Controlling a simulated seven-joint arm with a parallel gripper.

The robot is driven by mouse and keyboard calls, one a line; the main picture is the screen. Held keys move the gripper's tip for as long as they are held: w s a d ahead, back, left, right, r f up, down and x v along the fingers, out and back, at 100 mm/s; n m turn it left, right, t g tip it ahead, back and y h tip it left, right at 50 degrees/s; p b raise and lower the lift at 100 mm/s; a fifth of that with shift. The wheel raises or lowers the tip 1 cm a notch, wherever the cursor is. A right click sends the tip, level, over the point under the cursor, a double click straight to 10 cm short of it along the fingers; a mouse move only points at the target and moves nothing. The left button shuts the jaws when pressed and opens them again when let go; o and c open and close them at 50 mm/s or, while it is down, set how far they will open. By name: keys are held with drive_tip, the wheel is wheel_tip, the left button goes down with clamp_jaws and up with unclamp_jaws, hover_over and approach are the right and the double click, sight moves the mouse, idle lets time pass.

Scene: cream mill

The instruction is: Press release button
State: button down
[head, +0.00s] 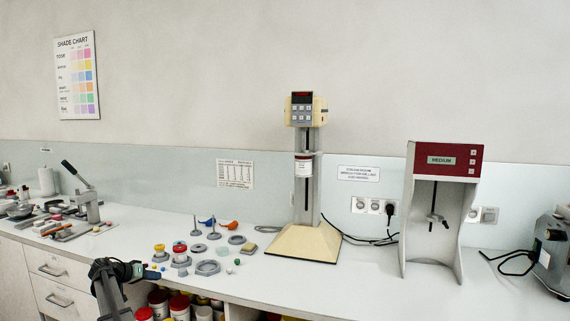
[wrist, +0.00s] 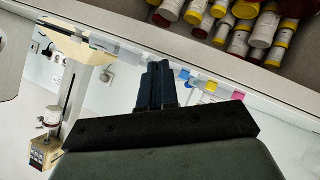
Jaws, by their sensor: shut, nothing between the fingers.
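The cream mill (head: 303,247) stands on the bench in the middle of the head view, with a wide cream base and a grey column. Its cream head carries a panel (head: 301,112) with a red display and several small buttons. I cannot read which one is the release button. A white jar with a red band (head: 304,166) sits on the column below the head. In the wrist view the mill (wrist: 46,152) appears upside down at the left. My gripper (head: 153,273) is low at the bench's front edge, left of the mill, fingers shut and empty (wrist: 160,66).
Small rings, posts and coloured caps lie near my gripper, including a grey ring (head: 207,267). A red-headed mixer marked MEDIUM (head: 445,160) stands to the right. Black cables run between it and the mill. Capped jars (wrist: 231,25) fill a shelf below the bench.

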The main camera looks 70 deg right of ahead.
drive_tip(key=s+d+r+m+g+h, duration=0.2)
drive_tip(key=s+d+r, duration=0.2)
drive_tip(key=d+r, duration=0.9)
drive_tip(key=s+d+r+m+g+h, duration=0.15)
drive_tip(key=s+d+r, duration=0.35)
drive_tip(key=d+r, duration=0.75)
drive_tip(key=s+d+r+m+g, duration=0.1)
drive_tip(key=s+d+r, duration=0.3)
drive_tip(key=r, duration=0.6)
drive_tip(key=s+d+r+m+g, duration=0.1)
drive_tip(key=s+d+r+g, duration=0.3)
drive_tip(key=s+r, duration=0.3)
drive_tip(key=s+d+r+m+g, duration=0.1)
drive_tip(key=s+d+r, duration=0.4)
drive_tip(key=r, duration=0.9)
drive_tip(key=shift+s+r+g, duration=0.15)
drive_tip(key=shift+s+g, duration=0.55)
drive_tip(key=shift+g, duration=0.15)
drive_tip(key=shift+s, duration=0.2)
drive_tip(key=s, duration=0.8)
drive_tip(key=shift+s, duration=0.25)
drive_tip(key=shift+s, duration=0.15)
drive_tip(key=shift+s, duration=0.3)
